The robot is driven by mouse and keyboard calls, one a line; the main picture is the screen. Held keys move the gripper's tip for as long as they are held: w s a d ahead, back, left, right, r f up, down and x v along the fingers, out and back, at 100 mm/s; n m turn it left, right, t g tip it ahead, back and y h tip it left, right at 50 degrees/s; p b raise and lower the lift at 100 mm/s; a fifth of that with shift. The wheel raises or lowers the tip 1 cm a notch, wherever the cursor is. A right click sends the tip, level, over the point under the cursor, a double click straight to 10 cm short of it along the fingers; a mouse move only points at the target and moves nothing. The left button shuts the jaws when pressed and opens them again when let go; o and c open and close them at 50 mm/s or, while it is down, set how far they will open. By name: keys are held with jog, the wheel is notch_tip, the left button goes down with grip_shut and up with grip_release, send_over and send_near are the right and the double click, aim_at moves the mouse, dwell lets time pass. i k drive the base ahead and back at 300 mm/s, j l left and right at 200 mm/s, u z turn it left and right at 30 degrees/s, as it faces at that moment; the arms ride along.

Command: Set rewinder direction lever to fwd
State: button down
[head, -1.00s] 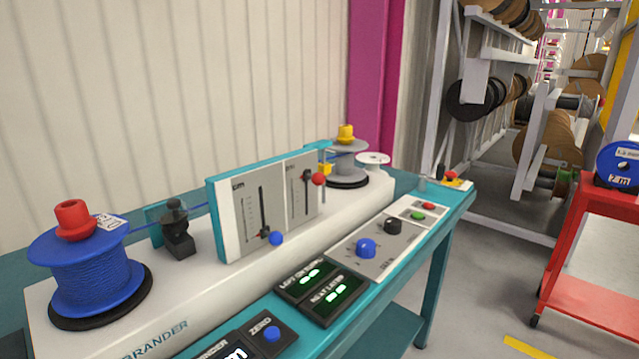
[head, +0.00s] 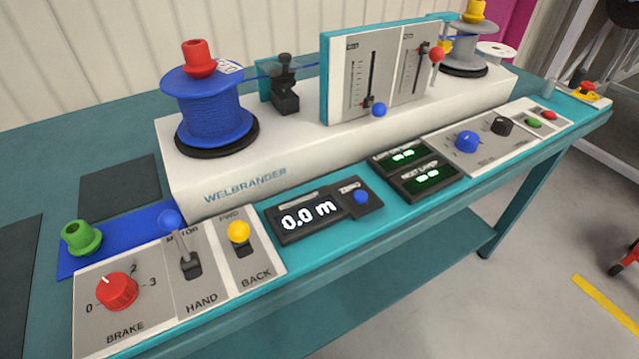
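The rewinder's direction lever (head: 238,233) has a yellow ball knob. It stands on a grey panel at the front of the bench, with FWD printed behind it and BACK in front. Its shaft is mostly hidden by the knob; it looks foreshortened, seemingly tipped toward me on the BACK side. Left of it, a lever with a blue knob (head: 169,220) stands between the words MOTOR and HAND and leans toward MOTOR. The white rewinder (head: 235,190) is marked WELBRANDER. My gripper is not in view.
A red brake knob (head: 117,290) and a green knobbed part (head: 82,238) are left of the levers. A display (head: 308,216) reading 0.0 m is to the right. A blue cable reel (head: 202,112) stands behind. Floor is free at the lower right.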

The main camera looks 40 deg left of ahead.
aim_at(238, 230)
jog(key=l+u, duration=0.2)
jog(key=u, duration=1.6)
jog(key=j, duration=0.05)
